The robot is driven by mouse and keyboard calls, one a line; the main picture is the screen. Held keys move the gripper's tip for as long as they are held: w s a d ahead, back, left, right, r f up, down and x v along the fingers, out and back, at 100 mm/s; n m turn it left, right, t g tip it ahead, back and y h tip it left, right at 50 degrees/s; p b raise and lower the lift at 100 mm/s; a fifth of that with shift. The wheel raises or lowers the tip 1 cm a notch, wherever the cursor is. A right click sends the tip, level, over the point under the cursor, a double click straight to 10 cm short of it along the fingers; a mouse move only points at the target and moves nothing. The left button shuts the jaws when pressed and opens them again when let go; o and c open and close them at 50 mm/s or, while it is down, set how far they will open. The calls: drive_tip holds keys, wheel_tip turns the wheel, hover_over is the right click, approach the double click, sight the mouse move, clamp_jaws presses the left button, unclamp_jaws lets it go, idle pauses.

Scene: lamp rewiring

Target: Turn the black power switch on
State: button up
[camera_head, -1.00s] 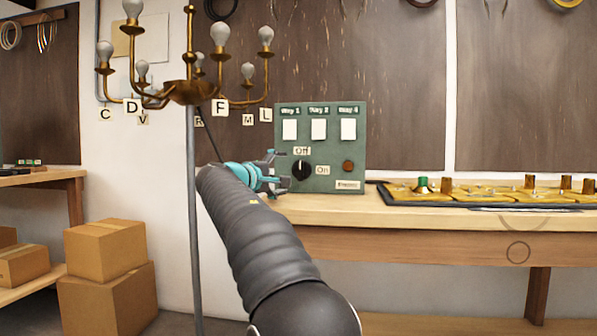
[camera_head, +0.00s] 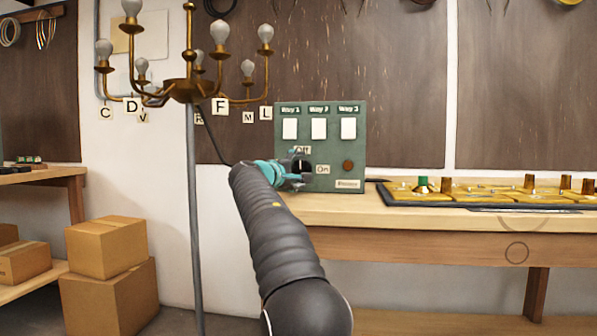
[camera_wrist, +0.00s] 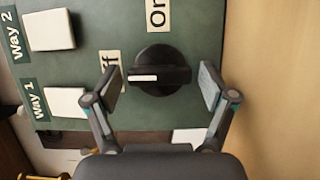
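The black power switch (camera_wrist: 160,75) is a round knob with a raised grip bar on a green control panel (camera_head: 320,187). Its white mark points toward the "Off" label (camera_wrist: 110,72); the "On" label (camera_wrist: 158,12) is also beside it. In the head view my gripper (camera_head: 303,169) is at the knob and partly covers it. In the wrist view my gripper (camera_wrist: 160,86) is open, with one finger on each side of the knob. Gaps show between both fingers and the knob, so it is not gripped.
The panel also has three white switches (camera_head: 319,128) and a brown round indicator (camera_head: 348,166). It stands on a wooden bench (camera_head: 420,215). A black tray with brass parts (camera_head: 480,193) lies to the right. A chandelier (camera_head: 185,90) stands to the left, near my arm.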

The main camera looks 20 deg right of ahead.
drive_tip(key=c, duration=0.8)
drive_tip(key=shift+o, duration=0.2)
drive_tip(key=shift+r+m+p, duration=0.1)
drive_tip(key=shift+m+p, duration=0.2)
drive_tip(key=shift+r+m+g+y+p, duration=0.15)
drive_tip(key=shift+m+g+y+p, duration=0.15)
drive_tip(key=shift+m+y+p, duration=0.55)
drive_tip(key=m+y+p, duration=0.1)
drive_tip(key=m, duration=0.1)
drive_tip(key=m+y+p, duration=0.1)
drive_tip(key=m, duration=0.2)
drive_tip(key=shift+s+d, duration=0.1)
drive_tip(key=m+y, duration=0.2)
drive_tip(key=m, duration=0.1)
drive_tip(key=shift+t, duration=0.4)
drive_tip(key=m+t+y, duration=0.1)
drive_tip(key=m, duration=0.2)
drive_tip(key=shift+d+y, duration=0.1)
drive_tip(key=shift+y, duration=0.25)
